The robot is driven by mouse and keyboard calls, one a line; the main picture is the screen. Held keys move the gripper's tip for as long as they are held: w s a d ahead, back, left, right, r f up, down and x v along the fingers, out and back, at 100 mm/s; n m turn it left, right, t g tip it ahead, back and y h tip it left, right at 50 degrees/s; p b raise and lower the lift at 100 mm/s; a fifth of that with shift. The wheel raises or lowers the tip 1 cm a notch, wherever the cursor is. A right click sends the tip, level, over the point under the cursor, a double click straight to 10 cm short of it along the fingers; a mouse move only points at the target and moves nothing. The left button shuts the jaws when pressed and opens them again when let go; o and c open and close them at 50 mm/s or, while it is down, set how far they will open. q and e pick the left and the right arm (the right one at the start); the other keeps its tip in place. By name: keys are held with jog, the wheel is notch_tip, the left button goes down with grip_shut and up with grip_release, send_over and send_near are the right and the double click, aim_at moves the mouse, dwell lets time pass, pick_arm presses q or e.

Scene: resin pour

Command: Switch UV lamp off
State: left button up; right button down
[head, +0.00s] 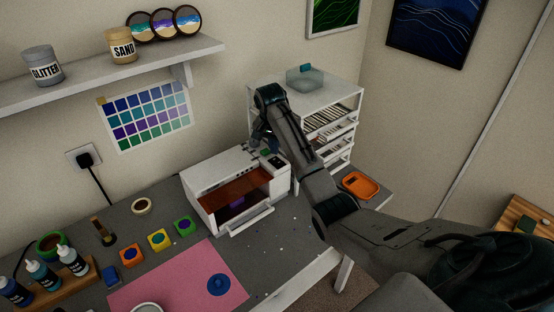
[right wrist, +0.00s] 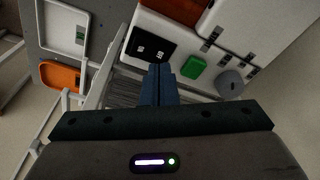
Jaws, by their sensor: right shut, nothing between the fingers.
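The UV lamp is a white box (head: 205,177) with an orange see-through window (head: 235,188) at its front; a purple thing shows dimly inside. On its top right is a black panel (right wrist: 151,45) with small white marks. A green button (right wrist: 193,68) and a round grey knob (right wrist: 229,83) are beside the panel in the right wrist view. My right gripper (right wrist: 160,72) is shut and empty, its fingertips close to the panel and left of the green button. I cannot tell whether they touch. In the head view the gripper (head: 262,140) is partly hidden by its arm. My left gripper is not in view.
A white drawer rack (head: 345,98) stands behind my right arm. An orange tray (head: 360,185) lies to the right. Several small coloured blocks, a pink mat (head: 185,280) and bottles (head: 73,260) are on the left of the bench. A shelf (head: 110,68) hangs above.

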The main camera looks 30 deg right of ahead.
aim_at(274, 159)
jog(key=shift+r, duration=2.4)
